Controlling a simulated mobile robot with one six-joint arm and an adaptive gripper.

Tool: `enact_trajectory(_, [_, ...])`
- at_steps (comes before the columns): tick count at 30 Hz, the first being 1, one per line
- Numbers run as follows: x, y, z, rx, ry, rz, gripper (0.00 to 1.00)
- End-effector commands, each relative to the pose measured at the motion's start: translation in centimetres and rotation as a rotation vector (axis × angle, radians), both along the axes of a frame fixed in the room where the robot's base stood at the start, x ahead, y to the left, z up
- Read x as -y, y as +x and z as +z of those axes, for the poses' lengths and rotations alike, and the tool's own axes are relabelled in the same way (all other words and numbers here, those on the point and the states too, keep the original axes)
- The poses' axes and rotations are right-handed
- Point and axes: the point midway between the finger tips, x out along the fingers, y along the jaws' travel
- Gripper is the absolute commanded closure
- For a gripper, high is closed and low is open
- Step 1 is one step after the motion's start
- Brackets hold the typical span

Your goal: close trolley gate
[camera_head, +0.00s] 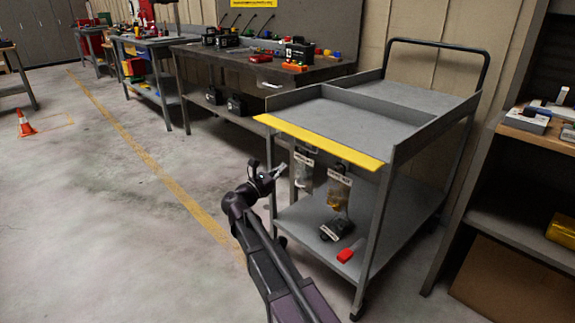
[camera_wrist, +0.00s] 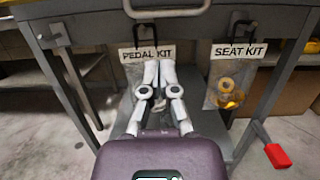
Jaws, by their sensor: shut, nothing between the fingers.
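The grey trolley (camera_head: 400,190) stands right of centre in the head view, with a walled top tray and a lower shelf. Its gate is the yellow strip (camera_head: 318,139) along the front edge of the top tray. It appears folded outward and down, leaving the tray front open; its exact angle is hard to tell. My gripper (camera_head: 281,171) is in front of the trolley, below the gate and apart from it. In the wrist view its fingers (camera_wrist: 159,68) are together and empty, in front of the PEDAL KIT bag (camera_wrist: 128,98).
The PEDAL KIT bag and a SEAT KIT bag (camera_wrist: 231,88) hang from hooks under the tray front. A cluttered workbench (camera_head: 262,66) stands behind left. Open floor (camera_head: 110,220) lies left.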

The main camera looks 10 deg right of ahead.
Motion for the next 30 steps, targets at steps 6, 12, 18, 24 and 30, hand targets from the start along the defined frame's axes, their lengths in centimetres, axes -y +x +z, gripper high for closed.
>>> enact_trajectory(6, [1.7, 1.3, 0.6, 0.000, 0.000, -0.001, 1.00])
enact_trajectory(12, [3.9, 3.0, 1.2, 0.000, 0.000, -0.001, 1.00])
enact_trajectory(18, [5.9, 4.4, 1.8, 0.000, 0.001, -0.001, 1.00])
enact_trajectory(24, [7.0, 5.2, 2.0, 0.000, 0.001, 0.001, 1.00])
enact_trajectory(30, [7.3, 5.3, 2.0, 0.000, 0.001, 0.002, 1.00])
